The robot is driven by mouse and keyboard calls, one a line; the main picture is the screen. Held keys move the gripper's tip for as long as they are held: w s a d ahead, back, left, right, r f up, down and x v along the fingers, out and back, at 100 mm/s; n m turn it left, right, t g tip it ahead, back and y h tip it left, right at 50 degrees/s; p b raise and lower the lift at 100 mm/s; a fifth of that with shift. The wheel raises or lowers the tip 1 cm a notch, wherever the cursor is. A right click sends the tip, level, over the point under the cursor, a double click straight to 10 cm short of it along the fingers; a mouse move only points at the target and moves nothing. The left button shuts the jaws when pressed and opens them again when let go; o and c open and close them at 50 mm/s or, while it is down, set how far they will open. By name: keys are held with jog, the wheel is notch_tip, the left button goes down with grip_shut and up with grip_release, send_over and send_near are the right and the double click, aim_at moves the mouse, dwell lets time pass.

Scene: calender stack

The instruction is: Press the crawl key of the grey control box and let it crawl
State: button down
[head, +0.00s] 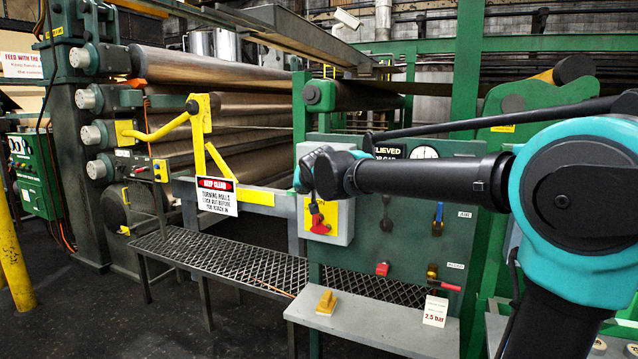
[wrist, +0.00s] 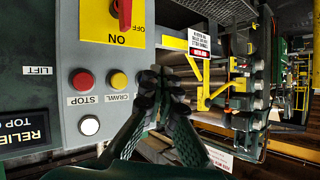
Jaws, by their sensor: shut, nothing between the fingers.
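The grey control box (wrist: 70,50) fills the left of the wrist view. Its yellow key (wrist: 118,81) sits beside the label reading CRAWL. A red STOP button (wrist: 82,81) and a white button (wrist: 89,125) are near it. A red rotary switch (wrist: 123,14) on a yellow ON/OFF plate is at the top. My gripper (wrist: 165,80) is shut and empty, its fingertips to the right of the crawl key; I cannot tell how far off they are in depth. In the head view the box (head: 344,222) is partly hidden behind my gripper (head: 303,180).
The roll stack (head: 210,75) stands at the left. A yellow lever frame (head: 200,130) and a KEEP CLEAR sign (head: 217,196) are left of the box. A mesh walkway (head: 230,258) and a grey shelf (head: 370,322) with a yellow block (head: 326,303) lie below.

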jog(key=w+d, duration=0.3)
jog(key=w, duration=0.5)
jog(key=shift+w, duration=0.15)
dwell(1.6)
jog(key=shift+w+d, duration=0.15)
jog(key=shift+w, duration=0.25)
